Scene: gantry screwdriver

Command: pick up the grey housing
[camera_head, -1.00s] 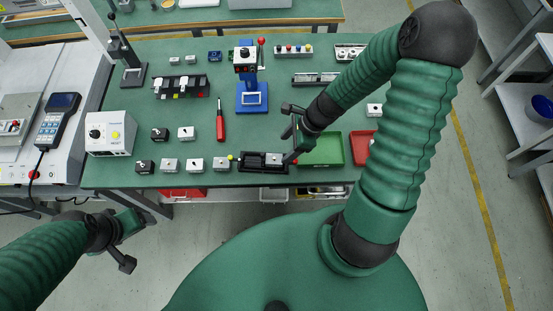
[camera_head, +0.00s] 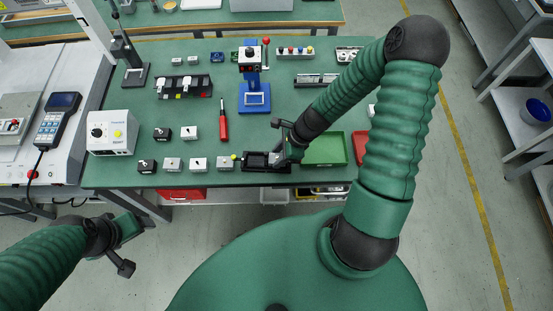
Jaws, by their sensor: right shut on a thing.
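My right gripper (camera_head: 280,156) reaches down at the black fixture (camera_head: 255,168) on the front edge of the green table. It is shut on a grey housing (camera_head: 273,160) at the right part of the fixture; the fingers hide most of it, and I cannot tell whether it is clear of the fixture. Other grey housings stand in the front row, one left of the fixture (camera_head: 225,163) and two further left (camera_head: 197,164). One more grey housing (camera_head: 190,132) stands behind them. My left gripper (camera_head: 138,244) is open and empty, off the table at lower left.
A green tray (camera_head: 325,162) lies right of the fixture, with a red tray (camera_head: 361,146) beyond it, partly behind my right arm. A red screwdriver (camera_head: 223,122) and a blue stand (camera_head: 254,98) are behind. A white control box (camera_head: 110,134) stands at the left.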

